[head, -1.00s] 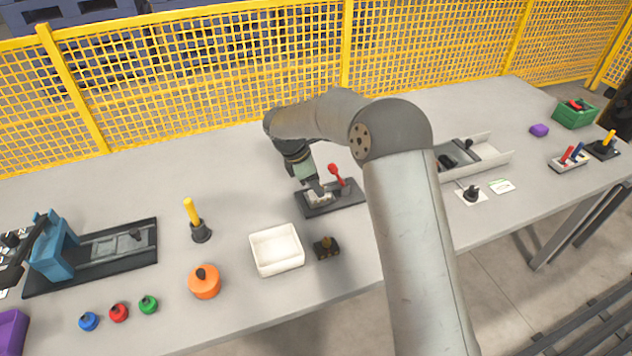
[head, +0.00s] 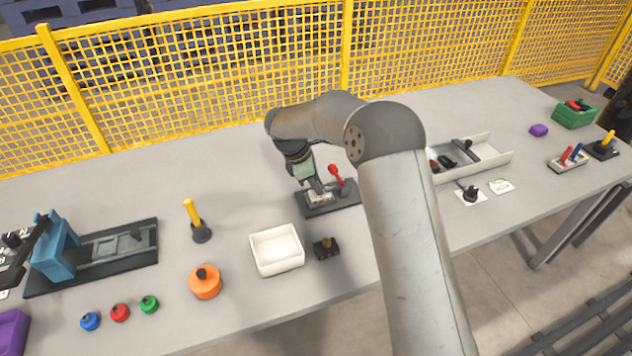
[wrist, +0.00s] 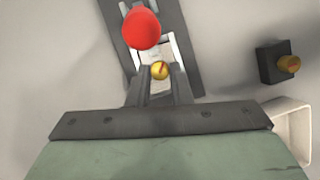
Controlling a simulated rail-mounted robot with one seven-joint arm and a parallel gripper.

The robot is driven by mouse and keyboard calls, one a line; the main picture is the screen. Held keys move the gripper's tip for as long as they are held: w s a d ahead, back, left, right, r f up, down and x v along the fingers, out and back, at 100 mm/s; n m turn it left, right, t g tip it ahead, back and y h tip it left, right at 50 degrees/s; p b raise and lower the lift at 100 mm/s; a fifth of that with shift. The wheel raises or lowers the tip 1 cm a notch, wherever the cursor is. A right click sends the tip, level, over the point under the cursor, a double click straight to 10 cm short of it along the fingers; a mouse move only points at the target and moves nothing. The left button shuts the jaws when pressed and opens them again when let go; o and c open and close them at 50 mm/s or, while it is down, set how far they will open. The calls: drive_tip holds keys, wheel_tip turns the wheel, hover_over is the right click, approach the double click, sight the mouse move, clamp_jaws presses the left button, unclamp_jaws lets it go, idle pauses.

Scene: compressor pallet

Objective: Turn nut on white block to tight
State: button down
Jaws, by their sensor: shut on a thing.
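The white block (head: 318,197) sits on a dark base plate (head: 318,210) near the middle of the table. A red-knobbed lever (head: 335,172) stands on the same plate, and its red knob (wrist: 141,28) shows large in the wrist view. The nut (wrist: 160,70) is brass-coloured with a reddish mark on top, on the white block. My gripper (wrist: 160,77) points down over the block, its two fingers on either side of the nut and shut on it. In the head view my gripper (head: 314,187) hides most of the nut. The fingers' exact contact is hard to see.
A black block with a brass knob (head: 326,247) and an empty white bin (head: 276,250) stand in front of the plate. A yellow-handled tool (head: 195,220) stands to the left, an orange canister (head: 205,282) front left. A grey tray (head: 475,157) lies to the right.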

drive_tip(key=m, duration=0.2)
drive_tip(key=m+g+p, duration=0.1)
drive_tip(key=m, duration=0.1)
drive_tip(key=m+g+p, duration=0.1)
drive_tip(key=m, duration=0.1)
drive_tip(key=shift+w, duration=0.3)
drive_tip(key=shift+w+d+m+g+y+p, duration=0.15)
drive_tip(key=shift+m+g+y, duration=0.25)
drive_tip(key=shift+m, duration=0.75)
drive_tip(key=shift+a+m+g+y+p, duration=0.15)
drive_tip(key=shift+m+g+y, duration=0.25)
drive_tip(key=shift+m, duration=0.75)
drive_tip(key=shift+d, duration=0.15)
drive_tip(key=c, duration=1.3)
unclamp_jaws()
